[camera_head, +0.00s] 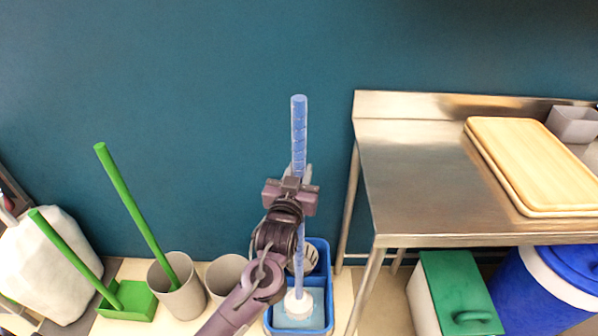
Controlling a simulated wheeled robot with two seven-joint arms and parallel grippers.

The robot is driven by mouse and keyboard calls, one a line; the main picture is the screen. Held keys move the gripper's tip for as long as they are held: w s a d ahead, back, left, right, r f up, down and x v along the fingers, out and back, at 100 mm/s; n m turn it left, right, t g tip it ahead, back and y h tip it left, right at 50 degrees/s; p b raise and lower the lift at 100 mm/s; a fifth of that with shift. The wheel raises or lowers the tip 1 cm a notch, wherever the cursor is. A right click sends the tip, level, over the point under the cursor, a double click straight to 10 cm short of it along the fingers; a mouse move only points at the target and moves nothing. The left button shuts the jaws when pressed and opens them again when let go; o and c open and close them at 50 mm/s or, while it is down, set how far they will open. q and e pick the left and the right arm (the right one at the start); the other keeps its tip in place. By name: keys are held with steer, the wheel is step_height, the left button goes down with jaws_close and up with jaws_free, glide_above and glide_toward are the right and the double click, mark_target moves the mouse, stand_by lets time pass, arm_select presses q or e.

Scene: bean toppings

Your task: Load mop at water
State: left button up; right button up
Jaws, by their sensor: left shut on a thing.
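A mop with a blue striped handle (299,130) stands nearly upright, with a white base (298,304) at its lower end. My left gripper (292,186) is shut on the mop handle about midway up. The mop's lower end is inside a blue bucket (328,262), over light blue water (310,318) in its front part. A white and dark round part shows in the back of the bucket, partly behind my arm. Whether the mop head is in the water cannot be told. My right gripper is not in view.
Grey bins (185,298) and a green-handled tool (135,200) stand left of the bucket. A white bag (45,265) is at the far left. A steel table (420,190) with wooden trays (540,165) stands right, above a green-lidded bin (455,285) and blue barrel (525,295).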

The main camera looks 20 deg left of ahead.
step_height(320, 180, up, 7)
steer(key=p, duration=0.6)
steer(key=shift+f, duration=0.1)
stand_by(1.1)
